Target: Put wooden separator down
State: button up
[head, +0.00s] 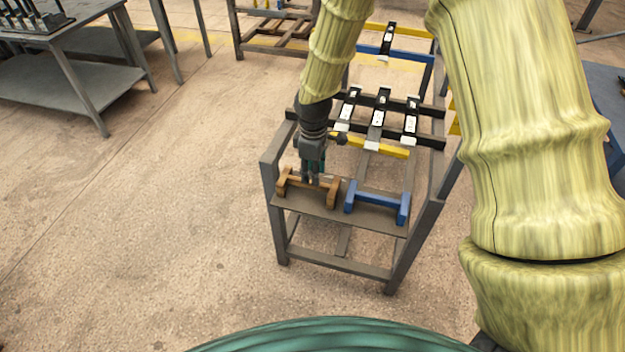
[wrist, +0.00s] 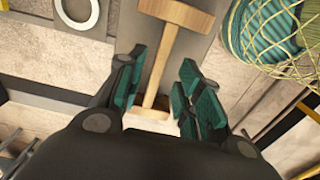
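The wooden separator (head: 307,188), a brown H-shaped piece with a crossbar between two end blocks, appears to rest on the left part of the dark shelf (head: 342,218) at the near end of the grey rack. My gripper (head: 312,178) points down over the middle of its crossbar. In the wrist view the crossbar of the wooden separator (wrist: 162,67) runs between the teal finger pads of my gripper (wrist: 160,93). A gap shows on both sides of the bar, so the fingers look open around it. The lower end block is partly hidden by my gripper.
A blue separator (head: 377,202) sits on the same shelf, just right of the wooden one. Behind are black bars with white-labelled pieces (head: 380,105) and a yellow bar (head: 378,147). Another grey table (head: 75,75) stands at the left. The floor left of the rack is clear.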

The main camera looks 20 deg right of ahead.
notch_tip(320, 180, up, 7)
jog(key=b, duration=0.1)
dwell(0.3)
dwell(1.4)
